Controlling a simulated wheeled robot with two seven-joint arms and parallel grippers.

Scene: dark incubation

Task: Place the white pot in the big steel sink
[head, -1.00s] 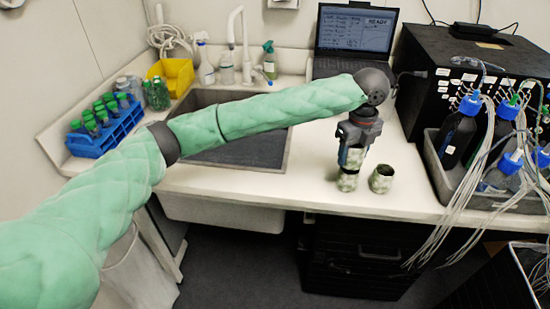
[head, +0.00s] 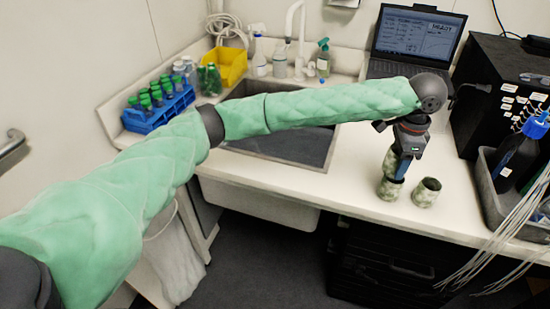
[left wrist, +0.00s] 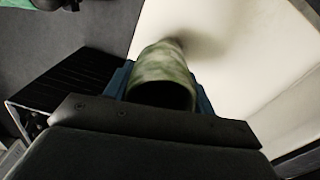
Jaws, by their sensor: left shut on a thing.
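My left gripper (head: 402,168) is shut on a mottled green-and-white pot (head: 389,160) above the counter. That pot (left wrist: 165,75) also fills the jaws in the left wrist view, between blue fingers. Another mottled pot (head: 389,191) shows directly below it in the head view; I cannot tell if the two touch. A third pot (head: 426,192) stands upright just to the right. No plain white pot shows. The big sink (head: 290,147) is set into the counter to the left, partly hidden behind my left arm. My right gripper is not in view.
A laptop (head: 418,35) stands behind the gripper. A grey tray (head: 492,195) with a blue-capped bottle (head: 520,155) and tubing is at right. Behind the sink are the tap (head: 298,30), spray bottles and a yellow bin (head: 228,65). A blue tube rack (head: 158,108) is at left.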

